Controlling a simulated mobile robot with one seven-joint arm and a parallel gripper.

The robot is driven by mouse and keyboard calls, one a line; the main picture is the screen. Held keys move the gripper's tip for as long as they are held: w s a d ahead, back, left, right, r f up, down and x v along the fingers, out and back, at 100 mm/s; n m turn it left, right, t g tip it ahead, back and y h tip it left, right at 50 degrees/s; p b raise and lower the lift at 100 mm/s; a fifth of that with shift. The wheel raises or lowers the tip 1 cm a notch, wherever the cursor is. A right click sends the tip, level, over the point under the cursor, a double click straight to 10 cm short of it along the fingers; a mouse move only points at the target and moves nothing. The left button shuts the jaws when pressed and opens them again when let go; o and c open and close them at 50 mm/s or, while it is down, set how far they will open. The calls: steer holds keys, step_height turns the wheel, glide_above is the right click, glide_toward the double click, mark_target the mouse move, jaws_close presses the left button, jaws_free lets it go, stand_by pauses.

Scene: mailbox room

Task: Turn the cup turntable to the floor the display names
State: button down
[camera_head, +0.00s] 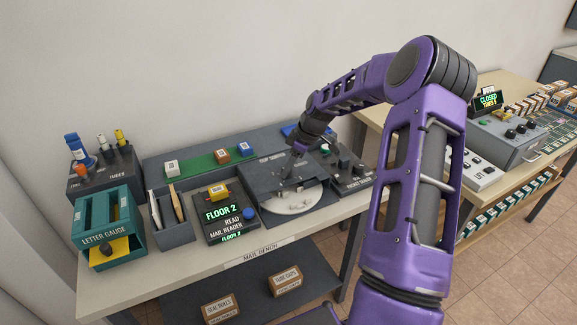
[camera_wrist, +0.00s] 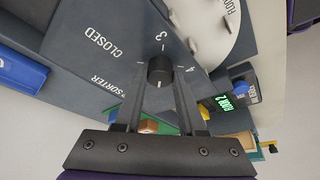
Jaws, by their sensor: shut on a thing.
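The cup sorter (camera_head: 262,188) is a dark box on the mail bench, with a white round turntable (camera_head: 297,203) in its front opening. The turntable also shows in the wrist view (camera_wrist: 205,25), with part of a FLOOR label on it. The mail reader display (camera_head: 221,213) shows FLOOR 2 in green. My gripper (camera_wrist: 160,78) is shut on a black round knob (camera_wrist: 160,70) on the sorter's top. A 3 and a 4 are marked around the knob, and CLOSED is printed on the panel. The fingers hide part of the dial.
A teal letter gauge (camera_head: 108,225), an envelope holder (camera_head: 172,222) and a tube stand (camera_head: 103,170) stand at the left. Small boxes lie on a green strip (camera_head: 205,163) behind. A second table (camera_head: 460,85) with a grey machine is at the right.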

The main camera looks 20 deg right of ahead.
steer(key=c, duration=0.5)
jaws_free()
steer(key=v, duration=1.7)
steer(key=shift+r+p, duration=0.25)
steer(key=shift+p, duration=0.1)
